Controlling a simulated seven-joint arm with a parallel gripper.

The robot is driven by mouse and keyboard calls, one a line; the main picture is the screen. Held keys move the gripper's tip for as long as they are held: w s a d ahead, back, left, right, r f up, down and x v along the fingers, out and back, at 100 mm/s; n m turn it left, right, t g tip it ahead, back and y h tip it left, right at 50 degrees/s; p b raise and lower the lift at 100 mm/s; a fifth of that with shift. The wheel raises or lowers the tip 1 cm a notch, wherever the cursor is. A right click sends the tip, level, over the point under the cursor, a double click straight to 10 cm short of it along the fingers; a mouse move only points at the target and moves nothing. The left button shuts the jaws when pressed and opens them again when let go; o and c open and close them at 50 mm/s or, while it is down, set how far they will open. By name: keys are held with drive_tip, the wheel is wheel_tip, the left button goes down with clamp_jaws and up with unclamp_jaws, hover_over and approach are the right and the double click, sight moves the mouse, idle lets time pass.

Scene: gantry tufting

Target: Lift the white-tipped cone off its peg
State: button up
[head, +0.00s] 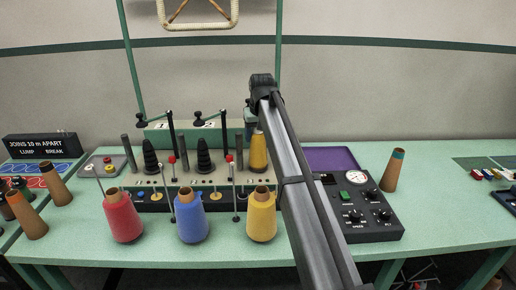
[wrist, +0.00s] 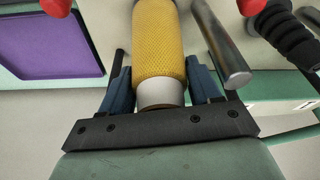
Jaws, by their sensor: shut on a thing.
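The white-tipped cone is a yellow wound cone (wrist: 158,45) with a white band at its narrow end, in the wrist view. My gripper (wrist: 160,88) has its two blue fingers on either side of that narrow end, shut on it. In the head view the same yellow cone (head: 258,153) stands upright at the right end of the machine deck, partly behind my arm. My gripper (head: 254,127) is at its top there. The peg inside the cone is hidden, and I cannot tell whether the cone's base touches the deck.
A bare grey metal post (wrist: 222,45) stands close beside the cone. A black ribbed cone (wrist: 285,30) is farther right. A purple tray (head: 330,158) lies behind a control box (head: 357,210). Red (head: 122,216), blue (head: 191,217) and yellow (head: 261,216) thread cones stand in front.

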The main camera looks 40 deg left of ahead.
drive_tip(key=shift+c, duration=1.3)
drive_tip(key=shift+r, duration=0.1)
